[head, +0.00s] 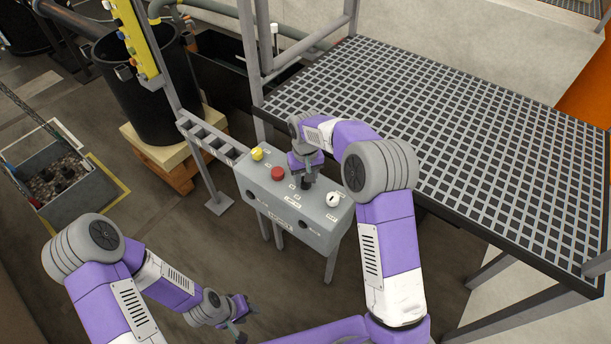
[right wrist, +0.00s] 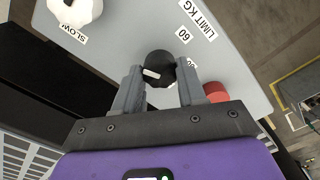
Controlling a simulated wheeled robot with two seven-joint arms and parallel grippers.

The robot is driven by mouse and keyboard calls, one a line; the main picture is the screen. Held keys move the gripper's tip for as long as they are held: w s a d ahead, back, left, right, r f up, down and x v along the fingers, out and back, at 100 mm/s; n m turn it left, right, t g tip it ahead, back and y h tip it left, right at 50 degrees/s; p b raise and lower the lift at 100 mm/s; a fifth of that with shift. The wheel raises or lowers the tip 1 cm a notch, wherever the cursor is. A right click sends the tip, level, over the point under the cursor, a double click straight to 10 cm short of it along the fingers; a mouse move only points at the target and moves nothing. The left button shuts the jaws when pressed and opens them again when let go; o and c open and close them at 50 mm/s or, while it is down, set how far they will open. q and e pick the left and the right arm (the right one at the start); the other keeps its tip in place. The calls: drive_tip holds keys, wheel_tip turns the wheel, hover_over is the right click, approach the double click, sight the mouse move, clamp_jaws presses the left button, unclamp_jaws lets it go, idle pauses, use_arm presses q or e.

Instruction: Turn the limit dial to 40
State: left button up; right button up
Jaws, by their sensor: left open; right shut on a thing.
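The limit dial is a black round knob (right wrist: 158,66) with a white pointer mark, on top of the grey control box (head: 262,191). In the right wrist view the mark points to the lower left, toward my gripper. My right gripper (right wrist: 158,88) has its two fingers on either side of the dial, shut on it; in the head view it comes down on the box from above (head: 306,180). A "LIMIT KG" label and "60" show beside the dial; another number is partly hidden by a finger. My left gripper (head: 241,321) is open and empty, low and apart from the box.
The box also carries a yellow button (head: 257,154), a red button (head: 277,173) and a white knob (head: 333,199) marked "SLOW" in the right wrist view. A grated platform (head: 450,130) lies behind and right. A black bin (head: 140,85) stands left.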

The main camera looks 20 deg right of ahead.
drive_tip(key=m+p, duration=0.2)
drive_tip(key=m, duration=0.3)
drive_tip(key=shift+r, duration=0.1)
drive_tip(key=shift+m+p, duration=0.65)
drive_tip(key=shift+m, duration=1.75)
drive_tip(key=o, duration=1)
drive_tip(key=shift+o, duration=0.2)
wheel_tip(320, 180, up, 8)
drive_tip(key=shift+f+p, duration=0.25)
drive_tip(key=shift+p, duration=0.35)
